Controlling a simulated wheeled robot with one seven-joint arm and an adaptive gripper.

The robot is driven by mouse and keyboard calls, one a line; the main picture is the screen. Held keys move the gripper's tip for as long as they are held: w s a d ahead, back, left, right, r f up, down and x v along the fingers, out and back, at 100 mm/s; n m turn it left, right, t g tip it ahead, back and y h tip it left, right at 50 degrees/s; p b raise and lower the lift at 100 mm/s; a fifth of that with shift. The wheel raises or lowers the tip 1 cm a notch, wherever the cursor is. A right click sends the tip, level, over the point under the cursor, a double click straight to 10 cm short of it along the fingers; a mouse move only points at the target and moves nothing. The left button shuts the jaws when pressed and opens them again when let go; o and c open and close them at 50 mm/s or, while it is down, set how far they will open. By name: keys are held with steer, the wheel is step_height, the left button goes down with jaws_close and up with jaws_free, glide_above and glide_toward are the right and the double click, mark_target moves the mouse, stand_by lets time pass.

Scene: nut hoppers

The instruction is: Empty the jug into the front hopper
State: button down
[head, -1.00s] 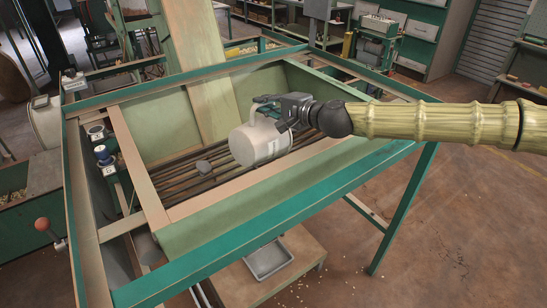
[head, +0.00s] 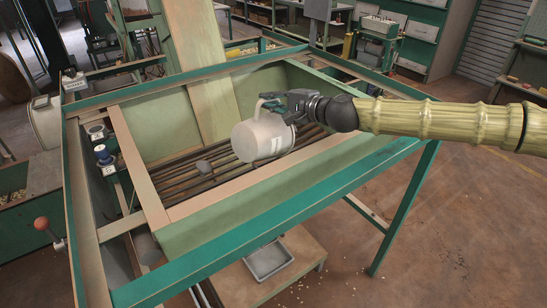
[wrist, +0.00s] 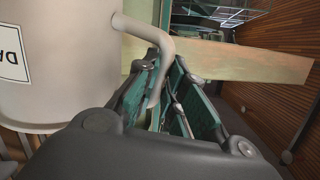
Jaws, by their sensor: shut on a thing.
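The pale cream jug (head: 258,139) hangs tilted over the green-walled hopper (head: 215,225), above its slatted bars. Its handle is at the upper side and a white label shows on its right side. My gripper (head: 277,103) is shut on the jug's handle. In the wrist view my gripper (wrist: 168,100) has its green fingers around the bent handle (wrist: 155,45), and the jug's body (wrist: 62,65) fills the left, with its label upside down. The jug's inside is hidden, and I see no stream falling from it.
A pale wooden board (head: 200,70) slopes up from the hopper's back. A green frame (head: 270,262) surrounds the hopper. Small labelled fittings (head: 103,155) line its left side. A grey tray (head: 268,260) sits below on a low wooden stand.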

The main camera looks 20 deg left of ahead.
mark_target(279, 115)
steer(key=shift+w+d+m+b, duration=0.2)
steer(key=shift+w+d+m, duration=0.15)
steer(key=shift+w, duration=0.35)
steer(key=shift+w+d+m+b, duration=0.2)
steer(key=shift+w+d+m, duration=0.15)
steer(key=shift+w, duration=0.3)
stand_by(1.4)
